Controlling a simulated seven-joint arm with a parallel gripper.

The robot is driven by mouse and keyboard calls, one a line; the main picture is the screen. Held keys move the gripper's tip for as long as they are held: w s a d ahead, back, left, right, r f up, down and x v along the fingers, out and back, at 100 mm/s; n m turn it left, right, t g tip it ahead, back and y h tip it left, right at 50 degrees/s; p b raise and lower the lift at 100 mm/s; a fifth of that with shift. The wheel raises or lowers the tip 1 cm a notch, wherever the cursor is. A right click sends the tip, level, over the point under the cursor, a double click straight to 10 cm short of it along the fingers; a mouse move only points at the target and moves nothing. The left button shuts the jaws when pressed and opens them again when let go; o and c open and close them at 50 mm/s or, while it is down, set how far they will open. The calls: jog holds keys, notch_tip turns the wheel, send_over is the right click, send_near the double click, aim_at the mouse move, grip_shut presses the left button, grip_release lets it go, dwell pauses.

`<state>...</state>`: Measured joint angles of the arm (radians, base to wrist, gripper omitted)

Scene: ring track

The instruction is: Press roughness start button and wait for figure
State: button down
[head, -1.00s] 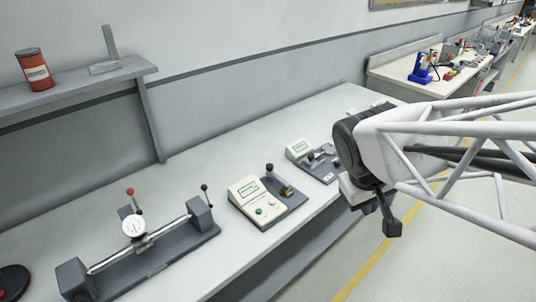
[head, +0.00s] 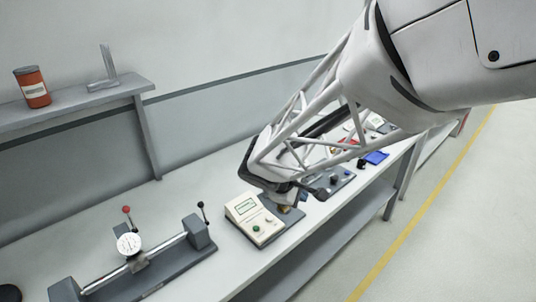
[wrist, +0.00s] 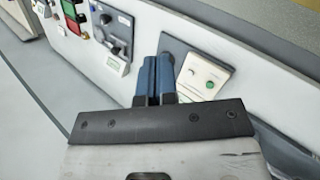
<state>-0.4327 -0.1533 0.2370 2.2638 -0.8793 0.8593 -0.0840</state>
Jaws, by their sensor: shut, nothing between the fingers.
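In the head view my gripper (head: 303,196) is over the right side of the box's dark base, apart from the button. I cannot tell its height above the base.
A dial-gauge fixture (head: 130,245) with a red-knobbed lever stands on the bench left of the box. Other instruments stand further along, partly hidden by my arm. A shelf (head: 75,105) holds a red can (head: 32,88) and a metal square (head: 103,68).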

aim_at(256, 228)
jog(key=w+a+f+n+t, duration=0.1)
jog(key=w+a+f+n, duration=0.1)
jog(key=a, duration=0.4)
jog(key=w+a+f+n+t, duration=0.1)
jog(key=w+a+f+n, duration=0.2)
jog(key=a+f+n, duration=0.1)
jog(key=shift+w+a+f+t, duration=0.4)
jog(key=shift+a+f, duration=0.2)
jog(key=shift+a, duration=0.45)
jog(key=shift+f, duration=0.1)
jog(key=shift+s+f, duration=0.1)
jog(key=shift+f, duration=4.2)
jog(key=shift+f, duration=0.9)
jog(key=shift+r, duration=0.9)
jog(key=shift+r, duration=0.1)
